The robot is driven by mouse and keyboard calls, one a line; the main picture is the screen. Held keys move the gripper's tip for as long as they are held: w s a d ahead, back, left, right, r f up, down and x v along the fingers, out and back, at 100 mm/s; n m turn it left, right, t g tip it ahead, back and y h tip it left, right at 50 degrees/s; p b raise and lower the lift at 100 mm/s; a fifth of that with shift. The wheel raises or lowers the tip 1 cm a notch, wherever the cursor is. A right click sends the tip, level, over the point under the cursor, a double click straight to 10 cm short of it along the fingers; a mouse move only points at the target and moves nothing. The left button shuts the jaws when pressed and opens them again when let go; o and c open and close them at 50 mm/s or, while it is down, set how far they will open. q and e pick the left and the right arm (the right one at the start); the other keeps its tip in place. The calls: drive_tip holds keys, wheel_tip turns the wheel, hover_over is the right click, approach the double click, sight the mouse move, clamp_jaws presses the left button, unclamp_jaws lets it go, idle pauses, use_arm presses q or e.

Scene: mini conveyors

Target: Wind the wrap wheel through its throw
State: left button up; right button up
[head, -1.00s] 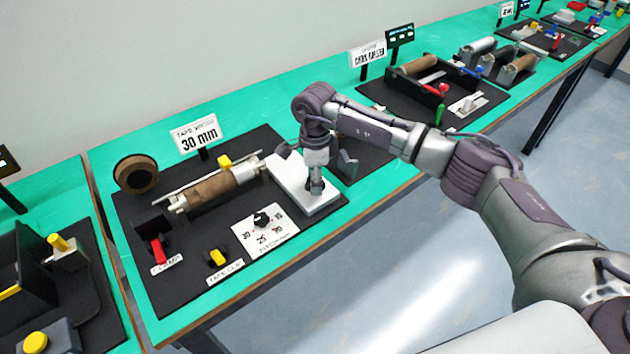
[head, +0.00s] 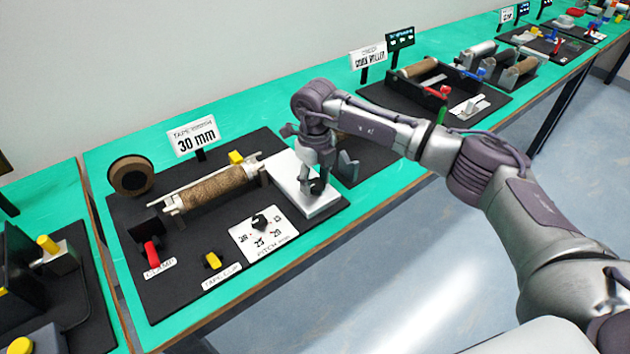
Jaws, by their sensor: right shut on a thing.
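The tape-wrapping station has a brown wrapped roller (head: 212,188) lying between supports, with a small yellow block (head: 236,158) behind its right part. A white box (head: 290,180) stands at the roller's right end. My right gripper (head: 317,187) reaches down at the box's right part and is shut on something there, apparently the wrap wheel. The wheel itself is largely hidden by the gripper, so its angle cannot be told. My left gripper is not in view.
On the same black board are a red clamp lever (head: 151,254), a yellow tape clip (head: 212,260) and a pitch dial (head: 259,221). A tape roll (head: 131,175) stands behind. A "30 mm" sign (head: 194,137) rises at the back. Other stations lie on both sides.

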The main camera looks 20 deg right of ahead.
sight(315, 183)
drive_tip(key=m, duration=0.6)
drive_tip(key=shift+r+m+b, duration=0.1)
drive_tip(key=shift+m+b, duration=0.2)
drive_tip(key=shift+w, duration=0.1)
idle(0.4)
drive_tip(key=o, duration=1.2)
drive_tip(key=shift+c, duration=0.2)
wheel_tip(315, 183, up, 12)
